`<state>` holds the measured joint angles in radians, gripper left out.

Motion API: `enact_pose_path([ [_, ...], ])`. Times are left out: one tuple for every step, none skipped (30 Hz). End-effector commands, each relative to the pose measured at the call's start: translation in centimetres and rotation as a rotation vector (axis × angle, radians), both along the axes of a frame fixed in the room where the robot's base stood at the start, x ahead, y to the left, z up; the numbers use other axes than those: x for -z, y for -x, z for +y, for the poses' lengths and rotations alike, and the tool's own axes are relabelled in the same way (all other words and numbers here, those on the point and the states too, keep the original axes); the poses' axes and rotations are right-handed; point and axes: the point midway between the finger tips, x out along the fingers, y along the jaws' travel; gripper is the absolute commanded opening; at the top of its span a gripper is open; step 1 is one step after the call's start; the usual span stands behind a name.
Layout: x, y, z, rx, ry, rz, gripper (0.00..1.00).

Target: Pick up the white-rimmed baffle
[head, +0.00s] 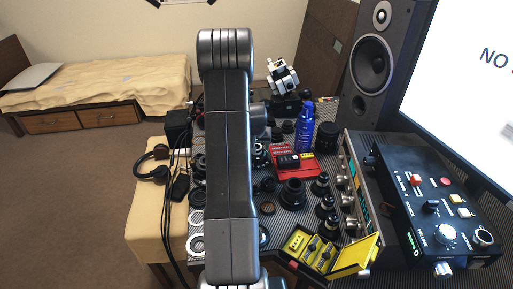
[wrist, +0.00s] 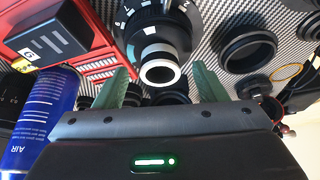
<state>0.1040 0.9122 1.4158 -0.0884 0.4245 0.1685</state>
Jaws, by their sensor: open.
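In the wrist view, a black part with a bright white rim (wrist: 160,73) looks like the white-rimmed baffle. It lies in line with a larger black lens barrel (wrist: 152,22) with white markings; I cannot tell whether the two are joined. My gripper (wrist: 160,76) is open, with one green finger on each side of the white rim. A gap shows between the rim and each finger, and how far away the rim is cannot be told. In the head view my arm covers this part of the table, and I cannot make out the gripper's fingers or the baffle there.
A red case (head: 293,162) and a blue spray can (head: 304,127) stand close by; the can (wrist: 40,118) also shows left of my gripper. Several black lens parts crowd the patterned mat. A yellow case (head: 352,257), a control box (head: 432,205) and a speaker (head: 372,65) are to the right.

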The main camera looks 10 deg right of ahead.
Motion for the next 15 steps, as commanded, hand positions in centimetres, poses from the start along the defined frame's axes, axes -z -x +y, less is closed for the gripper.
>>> enact_pose_path([
  [0.03, -0.03, -0.02, 0.0, 0.0, 0.0, 0.65],
  [0.03, -0.03, -0.02, 0.0, 0.0, -0.001, 0.65],
  [0.03, -0.03, -0.02, 0.0, 0.0, -0.001, 0.65],
  [0.02, -0.03, -0.02, 0.0, 0.0, -0.001, 0.65],
  [0.02, -0.03, -0.02, 0.0, 0.0, -0.001, 0.65],
  [0.02, -0.02, -0.01, 0.0, 0.0, -0.001, 0.63],
  [0.01, -0.02, 0.0, 0.0, 0.0, -0.001, 0.57],
  [0.01, -0.02, 0.0, 0.0, 0.0, -0.001, 0.51],
  [0.01, -0.02, 0.0, 0.0, 0.0, -0.001, 0.43],
  [0.01, -0.02, 0.0, 0.0, 0.0, -0.001, 0.37],
  [0.01, -0.01, 0.0, 0.0, 0.0, -0.001, 0.31],
  [0.01, -0.01, 0.0, 0.0, 0.0, -0.001, 0.23],
  [0.01, -0.01, 0.0, 0.0, 0.0, -0.001, 0.18],
  [0.01, -0.01, 0.0, 0.0, 0.0, -0.001, 0.17],
  [0.0, -0.01, 0.0, 0.0, 0.0, -0.001, 0.17],
])
